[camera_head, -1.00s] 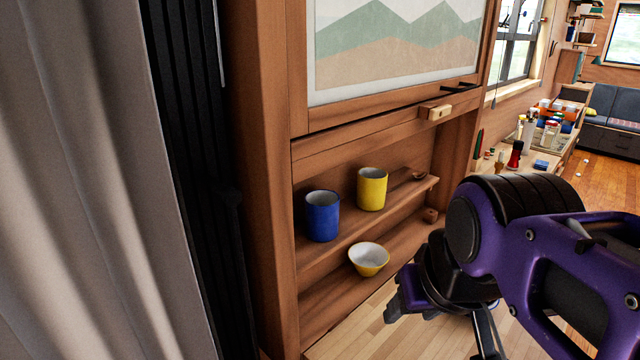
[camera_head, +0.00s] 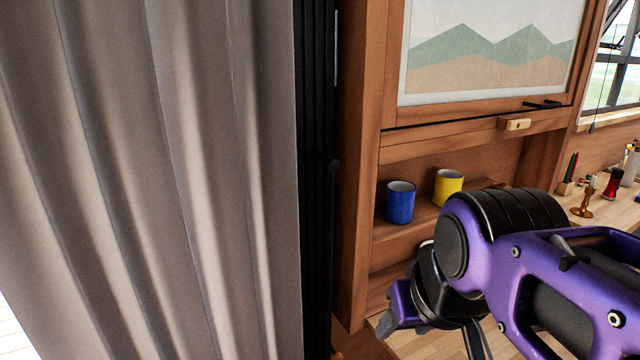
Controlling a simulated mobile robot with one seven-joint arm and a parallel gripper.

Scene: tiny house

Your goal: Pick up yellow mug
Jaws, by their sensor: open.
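The yellow mug (camera_head: 448,187) stands upright on the upper shelf (camera_head: 425,222) of a wooden wall cabinet, right of centre. A blue mug (camera_head: 400,203) stands just left of it and a little nearer. My gripper (camera_head: 432,335) is at the lower right, below and in front of the shelves, apart from both mugs. It is open and appears empty, though my purple arm hides much of it. My arm also covers the right part of the shelves.
A grey curtain (camera_head: 150,180) fills the left side, with a black panel (camera_head: 315,180) beside it. A wooden cabinet post (camera_head: 360,170) stands left of the shelves. A counter with a red bottle (camera_head: 612,184) and other small items lies at the right.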

